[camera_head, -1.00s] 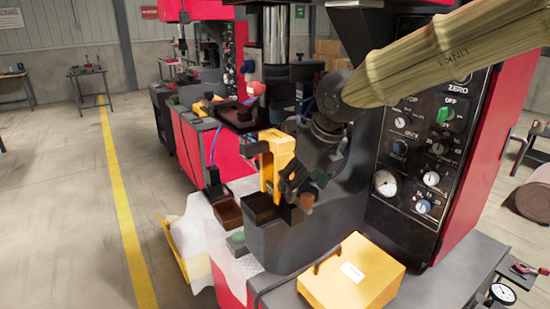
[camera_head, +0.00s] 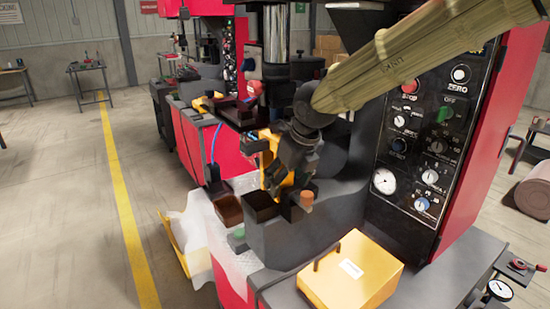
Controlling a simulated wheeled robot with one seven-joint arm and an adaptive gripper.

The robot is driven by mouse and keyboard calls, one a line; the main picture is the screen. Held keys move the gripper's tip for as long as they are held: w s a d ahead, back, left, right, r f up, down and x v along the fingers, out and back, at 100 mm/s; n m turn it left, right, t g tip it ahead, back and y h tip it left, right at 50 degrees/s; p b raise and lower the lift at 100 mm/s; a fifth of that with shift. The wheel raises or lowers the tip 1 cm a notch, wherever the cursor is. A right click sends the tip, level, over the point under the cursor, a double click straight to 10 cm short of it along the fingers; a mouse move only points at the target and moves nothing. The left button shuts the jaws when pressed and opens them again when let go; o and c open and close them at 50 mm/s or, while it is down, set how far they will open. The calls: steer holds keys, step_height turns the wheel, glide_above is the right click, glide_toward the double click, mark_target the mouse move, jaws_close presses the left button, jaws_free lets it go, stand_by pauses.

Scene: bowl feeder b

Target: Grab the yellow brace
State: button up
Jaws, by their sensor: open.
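The yellow brace (camera_head: 268,143) stands upright on the machine, at the middle of the view, above the dark bins. My gripper (camera_head: 283,183) is open and hangs in front of the brace, hiding much of it. Only the brace's upper left part and slivers lower down show around the dark fingers. I cannot tell whether the fingers touch the brace or lie around it.
Dark open bins (camera_head: 229,210) sit below and left of the brace. A yellow box (camera_head: 345,285) with a dark handle stands at the front. A control panel (camera_head: 425,150) rises at the right. Open floor with a yellow line (camera_head: 123,210) lies left.

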steer(key=shift+c, duration=0.2)
steer(key=c, duration=1.3)
steer(key=shift+r, duration=0.1)
steer(key=shift+c, duration=0.5)
steer(key=shift+r, duration=0.1)
